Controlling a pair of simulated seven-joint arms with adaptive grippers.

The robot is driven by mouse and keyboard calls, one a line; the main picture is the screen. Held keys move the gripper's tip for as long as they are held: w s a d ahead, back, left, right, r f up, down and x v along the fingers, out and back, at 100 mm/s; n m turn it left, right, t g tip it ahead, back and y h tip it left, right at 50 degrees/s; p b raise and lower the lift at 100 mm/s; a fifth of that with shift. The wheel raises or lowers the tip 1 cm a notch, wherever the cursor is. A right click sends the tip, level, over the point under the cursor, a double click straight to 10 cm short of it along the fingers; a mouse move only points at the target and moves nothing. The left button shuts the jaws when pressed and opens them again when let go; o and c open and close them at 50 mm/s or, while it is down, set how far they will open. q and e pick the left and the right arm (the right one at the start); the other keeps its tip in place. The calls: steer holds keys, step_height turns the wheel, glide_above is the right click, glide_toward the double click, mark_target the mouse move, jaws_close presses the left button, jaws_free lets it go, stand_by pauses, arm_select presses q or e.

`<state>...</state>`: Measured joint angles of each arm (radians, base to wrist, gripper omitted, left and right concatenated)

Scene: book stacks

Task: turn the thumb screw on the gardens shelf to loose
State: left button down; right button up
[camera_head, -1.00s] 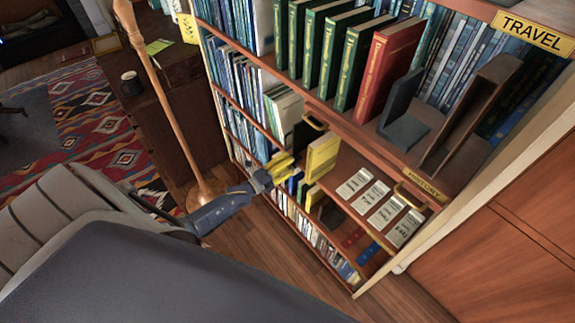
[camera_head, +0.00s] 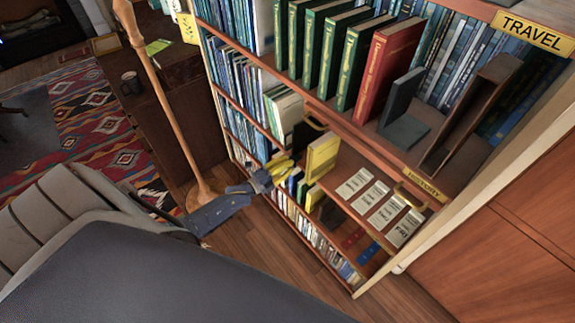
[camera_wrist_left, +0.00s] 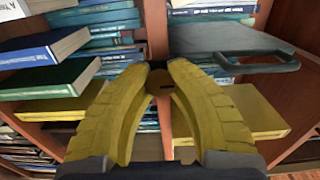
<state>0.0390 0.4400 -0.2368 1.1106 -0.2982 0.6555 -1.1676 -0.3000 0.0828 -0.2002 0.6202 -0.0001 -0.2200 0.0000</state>
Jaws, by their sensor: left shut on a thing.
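My left gripper (camera_head: 281,166) reaches from the left to the front edge of the bookcase, low on its left half. In the left wrist view its two yellow fingers (camera_wrist_left: 158,72) curve together, with tips shut on a small dark round thumb screw (camera_wrist_left: 159,80). The screw sits at the front of an upright wooden divider (camera_wrist_left: 155,28); the fingers partly hide it. In the head view the gripper hides the screw. No gardens label is readable. My right gripper is not in view.
A blue book (camera_wrist_left: 40,48) and green book (camera_wrist_left: 50,84) lie left of the fingers. A grey handled piece (camera_wrist_left: 230,42) and yellow book (camera_wrist_left: 252,110) are at right. A standing yellow book (camera_head: 322,157) is near the gripper. A copper-coloured pole (camera_head: 165,90) stands left.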

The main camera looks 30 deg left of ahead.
arm_select(q)
steer(key=n, duration=1.2)
steer(key=shift+n, duration=0.3)
steer(key=n, duration=1.2)
steer(key=shift+n, duration=0.4)
steer(key=c, duration=1.1)
jaws_free()
